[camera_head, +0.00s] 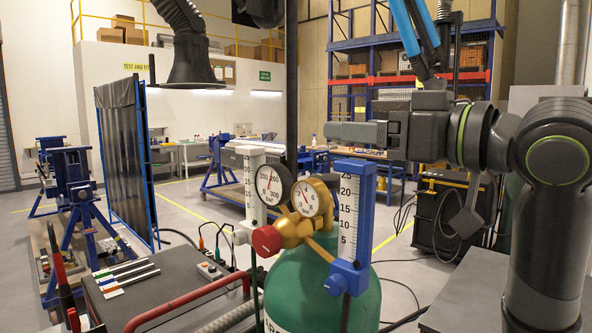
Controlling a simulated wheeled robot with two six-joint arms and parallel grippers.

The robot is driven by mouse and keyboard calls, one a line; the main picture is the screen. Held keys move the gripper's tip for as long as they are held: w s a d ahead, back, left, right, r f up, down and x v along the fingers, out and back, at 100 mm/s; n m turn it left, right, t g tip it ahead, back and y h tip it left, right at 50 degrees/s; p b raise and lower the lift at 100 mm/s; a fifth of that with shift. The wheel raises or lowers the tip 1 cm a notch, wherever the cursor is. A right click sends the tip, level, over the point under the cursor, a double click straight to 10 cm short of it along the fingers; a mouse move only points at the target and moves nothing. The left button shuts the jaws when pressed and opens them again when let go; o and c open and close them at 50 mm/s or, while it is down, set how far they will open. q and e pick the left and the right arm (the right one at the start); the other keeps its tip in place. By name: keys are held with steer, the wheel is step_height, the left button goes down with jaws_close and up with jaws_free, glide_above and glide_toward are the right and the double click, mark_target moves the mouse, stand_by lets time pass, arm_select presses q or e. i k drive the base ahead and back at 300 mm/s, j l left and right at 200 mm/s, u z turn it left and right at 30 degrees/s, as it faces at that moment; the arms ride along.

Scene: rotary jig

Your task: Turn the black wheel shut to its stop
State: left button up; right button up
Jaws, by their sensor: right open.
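I cannot pick out a black wheel in the head view. A green gas cylinder (315,285) stands at the front middle. On its top is a brass regulator (290,232) with a red knob (266,240) and two round gauges, a dark-rimmed one (271,184) and a brass-rimmed one (311,198). A blue flow meter (351,225) stands upright at its right and a white one (250,190) at its left. My right gripper (332,132) is open, seen edge-on, pointing left above the blue flow meter, with nothing visible in it. My left gripper is not in view.
A dark vertical pole (291,90) rises behind the gauges. A dark cart (165,280) with a red handle stands at front left. A grey tabletop (465,290) lies at front right. Hoses trail on the floor around the cylinder.

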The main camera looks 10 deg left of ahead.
mark_target(325, 182)
steer(key=k+j, duration=0.15)
steer(key=j, duration=0.2)
steer(key=k+j, duration=0.15)
steer(key=j, duration=0.2)
steer(key=k+j, duration=0.2)
steer(key=j, duration=0.2)
steer(key=k+j, duration=0.15)
steer(key=j, duration=0.2)
steer(key=k+j, duration=0.15)
steer(key=j, duration=0.2)
steer(key=k+j, duration=0.15)
steer(key=j, duration=0.2)
